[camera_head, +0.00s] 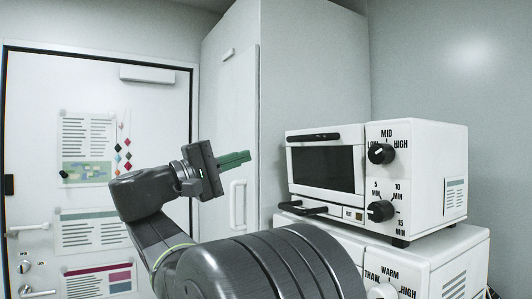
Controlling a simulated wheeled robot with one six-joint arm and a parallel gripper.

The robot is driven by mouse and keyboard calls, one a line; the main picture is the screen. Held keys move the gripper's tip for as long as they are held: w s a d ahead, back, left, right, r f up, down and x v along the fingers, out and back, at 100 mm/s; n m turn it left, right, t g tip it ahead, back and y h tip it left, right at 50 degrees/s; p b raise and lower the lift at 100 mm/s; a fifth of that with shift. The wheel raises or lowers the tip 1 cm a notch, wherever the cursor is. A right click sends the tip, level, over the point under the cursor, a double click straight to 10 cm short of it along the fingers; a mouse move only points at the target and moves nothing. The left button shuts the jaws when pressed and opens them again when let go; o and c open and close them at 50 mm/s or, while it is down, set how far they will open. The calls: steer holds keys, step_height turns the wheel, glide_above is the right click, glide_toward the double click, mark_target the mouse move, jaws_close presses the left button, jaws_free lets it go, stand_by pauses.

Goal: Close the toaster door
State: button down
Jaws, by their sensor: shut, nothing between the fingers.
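The toaster (415,185) is a white oven-style box with two black knobs on its right front panel. Its door (325,170) has a dark window and a black handle (313,137) along the top edge. The door looks upright against the front; I cannot tell whether a small gap is left. My gripper (248,157) has green fingers, shut and empty. It is left of the toaster, pointing right toward the door, and appears apart from it.
The toaster stands on a second white appliance (452,262) with its own knob. A black handle (302,208) juts out below the toaster door. A tall grey cabinet (300,75) is behind. A white room door (95,150) with posters is at left.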

mark_target(298, 138)
steer(key=p+x, duration=0.4)
steer(key=x, duration=0.9)
steer(key=shift+w+d, duration=0.1)
steer(key=shift+d, duration=0.05)
steer(key=shift+d, duration=0.1)
steer(key=shift+w+d+r, duration=0.4)
steer(key=shift+d+r, duration=0.05)
steer(key=shift+f, duration=0.15)
